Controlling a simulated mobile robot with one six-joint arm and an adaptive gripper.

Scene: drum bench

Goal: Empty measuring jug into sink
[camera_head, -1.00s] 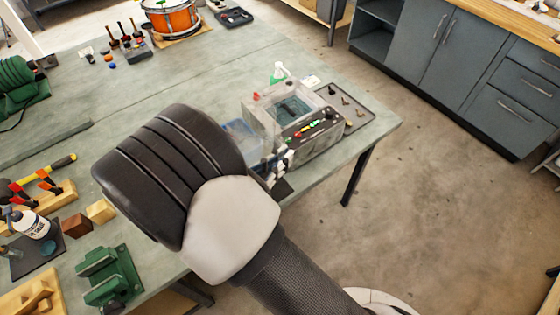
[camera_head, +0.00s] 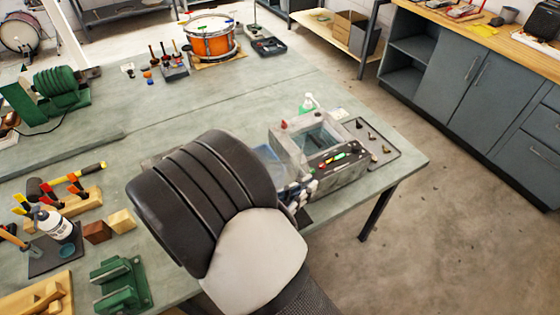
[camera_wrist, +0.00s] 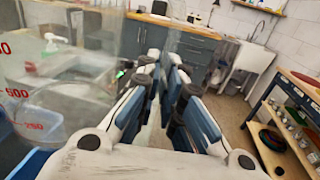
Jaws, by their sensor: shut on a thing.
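The clear measuring jug with red markings (camera_wrist: 30,95) fills the left of the wrist view, close to the camera. My gripper (camera_wrist: 165,75) is shut on the jug, its fingers on either side of a clear part beside the jug's body. I cannot tell the liquid level. A white sink (camera_wrist: 248,62) stands on legs against the back wall in the wrist view. My gripper is far from it, above the bench. In the head view, my forearm hides the gripper and most or all of the jug.
A grey basin unit (camera_head: 343,171) stands at the bench's right end, next to a dark tray (camera_head: 376,152) and a soap bottle (camera_head: 308,103). Grey cabinets (camera_head: 450,75) line the back. Open floor (camera_head: 470,230) lies right of the bench (camera_head: 215,95).

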